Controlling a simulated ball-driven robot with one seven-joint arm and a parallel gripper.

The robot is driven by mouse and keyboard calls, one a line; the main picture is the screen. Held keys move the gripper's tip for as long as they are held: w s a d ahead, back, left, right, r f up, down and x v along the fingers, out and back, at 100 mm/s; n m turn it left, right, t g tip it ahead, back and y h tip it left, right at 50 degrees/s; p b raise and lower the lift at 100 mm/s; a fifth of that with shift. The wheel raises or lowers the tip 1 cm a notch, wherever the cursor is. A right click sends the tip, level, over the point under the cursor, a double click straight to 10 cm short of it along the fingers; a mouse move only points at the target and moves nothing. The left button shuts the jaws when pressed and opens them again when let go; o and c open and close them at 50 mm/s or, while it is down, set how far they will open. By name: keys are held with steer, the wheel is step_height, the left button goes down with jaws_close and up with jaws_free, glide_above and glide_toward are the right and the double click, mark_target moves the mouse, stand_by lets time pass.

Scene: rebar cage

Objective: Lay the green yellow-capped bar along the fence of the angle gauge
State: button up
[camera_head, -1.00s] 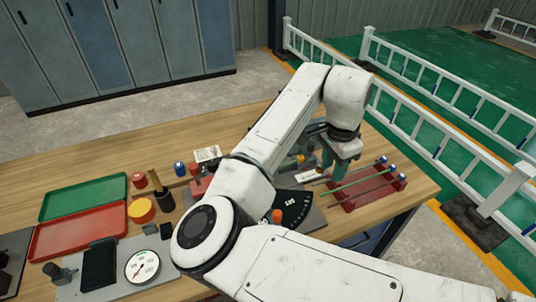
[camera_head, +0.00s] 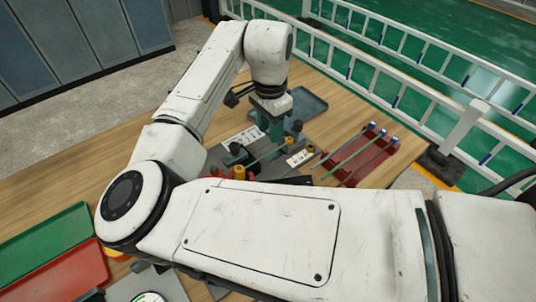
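In the head view, a thin green bar with yellow caps (camera_head: 264,157) lies slantwise across a dark grey fixture left of the red rack. The fixture appears to be the angle gauge (camera_head: 222,156), mostly hidden by my arm; I cannot make out its fence, or whether the bar touches it. My gripper (camera_head: 273,138) points down above the bar's far half, its teal fingers close to it. The fingertips are too small to show whether they grip the bar.
A red rack (camera_head: 355,160) with several thin blue-capped bars stands just right of the fixture. A grey-blue tray (camera_head: 303,103) lies behind my gripper. Green (camera_head: 45,240) and red (camera_head: 60,272) trays are at lower left. White fencing (camera_head: 380,72) runs beyond the table.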

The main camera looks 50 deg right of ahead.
step_height(320, 180, down, 8)
steer(key=b, duration=0.5)
jaws_close()
stand_by(0.5)
steer(key=shift+w+a+r, duration=0.15)
steer(key=shift+w+r, duration=0.05)
steer(key=shift+w, duration=0.05)
stand_by(1.1)
step_height(320, 180, up, 7)
steer(key=p, duration=0.7)
steer(key=shift+r, duration=0.15)
steer(key=shift+s, duration=0.1)
